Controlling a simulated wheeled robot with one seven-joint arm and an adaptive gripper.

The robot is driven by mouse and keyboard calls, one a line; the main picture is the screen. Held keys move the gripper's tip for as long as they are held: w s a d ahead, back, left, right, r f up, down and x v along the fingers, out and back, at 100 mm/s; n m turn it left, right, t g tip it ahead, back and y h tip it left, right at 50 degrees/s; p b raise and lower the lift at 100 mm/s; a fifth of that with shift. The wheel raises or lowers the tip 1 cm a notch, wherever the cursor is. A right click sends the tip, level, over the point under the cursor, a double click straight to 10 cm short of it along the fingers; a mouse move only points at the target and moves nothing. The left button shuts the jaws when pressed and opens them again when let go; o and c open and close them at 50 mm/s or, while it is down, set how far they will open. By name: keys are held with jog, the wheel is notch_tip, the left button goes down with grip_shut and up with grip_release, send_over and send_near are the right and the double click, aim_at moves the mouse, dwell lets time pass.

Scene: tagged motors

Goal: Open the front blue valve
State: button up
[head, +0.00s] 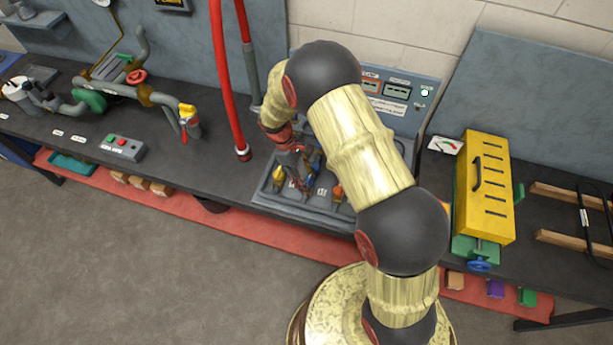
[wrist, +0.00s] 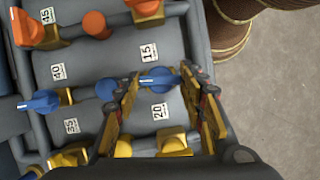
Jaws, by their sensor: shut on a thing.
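The front blue valve handle (wrist: 157,80) sits between the tags 15 and 20 in the wrist view, on the side nearest the floor. My gripper (wrist: 160,77) has one finger on each side of this handle and is shut on it. The fingers cover the handle's ends and part of the valve body. A second blue valve (wrist: 38,102) is farther left, near the tag 40. A round blue knob (wrist: 107,90) lies between the two. In the head view my gripper (head: 302,163) reaches down over the valve panel (head: 265,195) and hides much of it.
Orange valves (wrist: 28,28) stand along the top of the wrist view, and yellow valves (wrist: 172,144) line the bottom, close to my fingers. In the head view, a red hose (head: 222,80) hangs left of my arm. A yellow box (head: 485,185) stands to the right.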

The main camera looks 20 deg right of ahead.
jog(key=shift+n+t, duration=0.3)
jog(key=shift+n, duration=0.4)
jog(key=o, duration=1.1)
jog(key=shift+o, duration=0.3)
jog(key=v, duration=1.2)
jog(key=shift+a, duration=0.15)
jog(key=shift+f, duration=0.1)
